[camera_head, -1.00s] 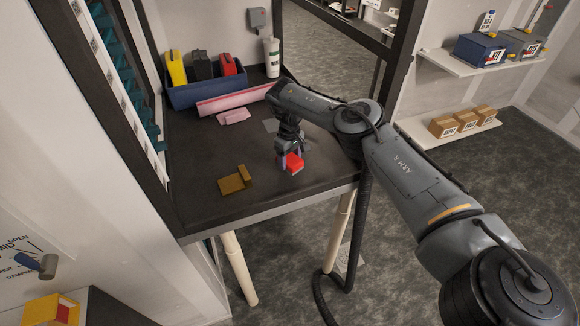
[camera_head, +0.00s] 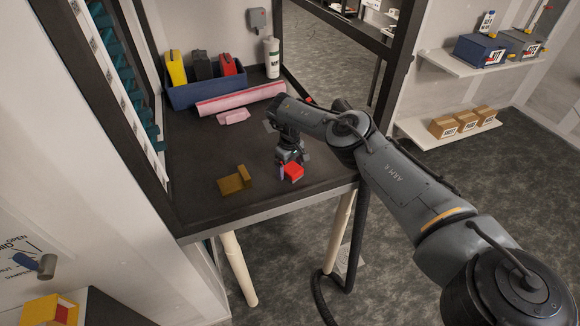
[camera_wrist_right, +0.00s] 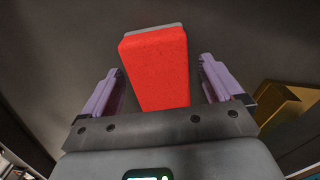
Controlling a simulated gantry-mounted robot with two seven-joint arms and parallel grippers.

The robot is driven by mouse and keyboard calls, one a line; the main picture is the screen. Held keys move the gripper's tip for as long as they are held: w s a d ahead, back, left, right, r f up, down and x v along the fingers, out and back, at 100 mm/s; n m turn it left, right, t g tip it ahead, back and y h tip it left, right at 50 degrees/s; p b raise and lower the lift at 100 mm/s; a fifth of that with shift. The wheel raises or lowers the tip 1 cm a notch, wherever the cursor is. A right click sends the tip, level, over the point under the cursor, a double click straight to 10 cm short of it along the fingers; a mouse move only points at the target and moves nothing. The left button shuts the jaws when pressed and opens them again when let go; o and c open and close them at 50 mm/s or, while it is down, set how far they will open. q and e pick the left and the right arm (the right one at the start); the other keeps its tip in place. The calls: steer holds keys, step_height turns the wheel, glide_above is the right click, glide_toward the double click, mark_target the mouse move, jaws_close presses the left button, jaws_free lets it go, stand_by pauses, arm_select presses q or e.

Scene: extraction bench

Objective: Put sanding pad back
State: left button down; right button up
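The sanding pad is a red block with a thin grey layer (camera_head: 293,173), near the front right edge of the dark bench. My right gripper (camera_head: 290,165) is just above it, fingers pointing down. In the right wrist view the red pad (camera_wrist_right: 155,62) lies between the two purple fingers (camera_wrist_right: 160,85). The fingers are spread, with a gap showing on each side of the pad. I cannot tell whether the pad rests flat on the bench. A brown-yellow stepped holder (camera_head: 235,181) sits left of the pad, and partly shows in the wrist view (camera_wrist_right: 287,103). My left gripper is out of view.
A blue bin (camera_head: 206,93) with yellow, black and red items stands at the back. A pink roll (camera_head: 240,99), a small pink piece (camera_head: 233,117) and a white bottle (camera_head: 272,58) are near it. The bench middle is clear.

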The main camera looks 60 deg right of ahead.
mark_target(290, 166)
steer(key=shift+r, duration=0.1)
steer(key=shift+r, duration=0.2)
step_height(290, 166, up, 12)
steer(key=p, duration=0.1)
stand_by(0.4)
steer(key=shift+f, duration=0.1)
stand_by(0.3)
